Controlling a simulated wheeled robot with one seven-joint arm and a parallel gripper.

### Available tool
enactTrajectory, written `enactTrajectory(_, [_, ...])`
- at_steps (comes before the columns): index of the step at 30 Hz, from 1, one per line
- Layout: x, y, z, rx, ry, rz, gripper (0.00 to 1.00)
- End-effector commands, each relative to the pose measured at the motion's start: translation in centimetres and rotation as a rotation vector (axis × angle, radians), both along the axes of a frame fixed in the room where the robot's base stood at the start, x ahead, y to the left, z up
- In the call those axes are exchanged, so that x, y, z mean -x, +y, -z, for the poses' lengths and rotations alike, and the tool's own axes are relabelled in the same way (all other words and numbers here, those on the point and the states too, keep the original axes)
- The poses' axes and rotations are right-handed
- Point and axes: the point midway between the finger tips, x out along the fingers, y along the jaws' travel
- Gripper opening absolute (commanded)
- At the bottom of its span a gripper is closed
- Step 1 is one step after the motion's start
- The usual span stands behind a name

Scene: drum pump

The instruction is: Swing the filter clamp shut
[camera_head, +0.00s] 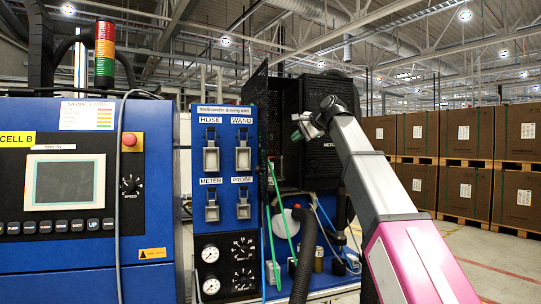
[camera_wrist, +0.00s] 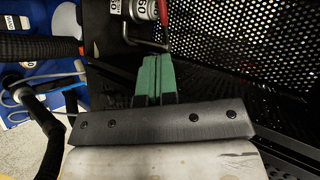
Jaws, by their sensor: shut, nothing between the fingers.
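My gripper (camera_wrist: 154,80) has green fingers that are shut and empty in the wrist view. Just beyond the fingertips, at the top edge, is a metal cylindrical body (camera_wrist: 143,9) with a round label, cut off by the frame; it may be the filter. A red handle-like part (camera_wrist: 163,12) stands at its right side, and a thin dark bar curves below it. I cannot tell which part is the clamp or whether the fingers touch it. In the head view my gripper (camera_head: 297,133) is at the open black cabinet (camera_head: 290,105); the filter cannot be made out there.
A black perforated panel (camera_wrist: 250,45) is close on the right in the wrist view. A black corrugated hose (camera_wrist: 40,47) lies left of the fingers. In the head view a blue panel (camera_head: 226,190) with several labelled latches stands left of the cabinet, and green hoses (camera_head: 281,205) hang below.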

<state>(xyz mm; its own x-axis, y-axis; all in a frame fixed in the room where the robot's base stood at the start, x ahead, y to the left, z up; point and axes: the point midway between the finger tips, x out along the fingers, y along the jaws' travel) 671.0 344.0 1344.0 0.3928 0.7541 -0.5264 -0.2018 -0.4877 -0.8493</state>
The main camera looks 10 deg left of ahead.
Motion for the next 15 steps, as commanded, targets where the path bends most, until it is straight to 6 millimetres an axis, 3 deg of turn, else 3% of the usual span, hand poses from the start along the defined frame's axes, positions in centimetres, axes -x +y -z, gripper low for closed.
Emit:
enactTrajectory(5, [-0.2, -0.4, 0.2, -0.055, 0.02, 0.015, 0.0])
enactTrajectory(15, [-2.4, 3.8, 2.8, -0.051, 0.021, 0.013, 0.0])
